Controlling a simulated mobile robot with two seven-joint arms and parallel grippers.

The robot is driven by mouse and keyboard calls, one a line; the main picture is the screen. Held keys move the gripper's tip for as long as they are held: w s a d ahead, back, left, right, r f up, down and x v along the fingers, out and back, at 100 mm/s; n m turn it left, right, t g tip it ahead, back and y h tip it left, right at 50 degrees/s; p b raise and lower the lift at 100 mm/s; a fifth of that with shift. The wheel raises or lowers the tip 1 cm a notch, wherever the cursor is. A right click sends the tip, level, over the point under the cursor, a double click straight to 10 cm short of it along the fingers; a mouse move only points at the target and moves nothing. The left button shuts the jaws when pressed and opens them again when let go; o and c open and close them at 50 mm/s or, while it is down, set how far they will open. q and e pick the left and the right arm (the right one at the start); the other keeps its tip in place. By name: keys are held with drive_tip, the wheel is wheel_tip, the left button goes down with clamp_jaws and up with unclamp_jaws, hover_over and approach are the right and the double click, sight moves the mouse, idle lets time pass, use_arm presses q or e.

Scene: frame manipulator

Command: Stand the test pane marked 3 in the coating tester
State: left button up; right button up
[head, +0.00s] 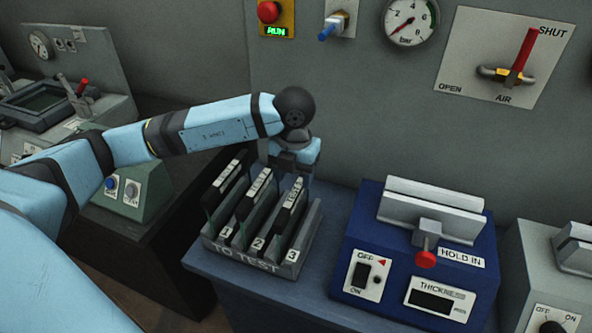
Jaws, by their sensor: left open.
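The test pane at the slot marked 3 (291,207) stands upright in the rack labelled TO TEST (243,262), with a dark edge strip and a pale label. It is the rightmost of three panes. My left gripper (291,170) is open, just above and behind the top far end of this pane. Its fingertips are partly hidden, and I cannot tell whether they touch it. The blue coating tester (335,262) stands right of the rack. It has a grey slotted holder (435,194), a red knob (426,259) by HOLD IN and a dark THICKNESS display (433,301). My right gripper is out of view.
Panes 1 (227,184) and 2 (252,195) stand close beside pane 3 in the rack. A grey wall rises behind, with a gauge (410,20) and a red-handled air valve (523,55). Another grey device (541,257) is at the right edge.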

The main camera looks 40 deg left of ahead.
sight(295, 192)
use_arm(q)
wheel_tip(295, 192, down, 7)
drive_tip(key=b, duration=0.4)
drive_tip(key=shift+r, duration=0.1)
clamp_jaws()
idle(0.9)
drive_tip(key=shift+w+r, duration=0.1)
drive_tip(key=shift+r, duration=0.05)
idle(0.7)
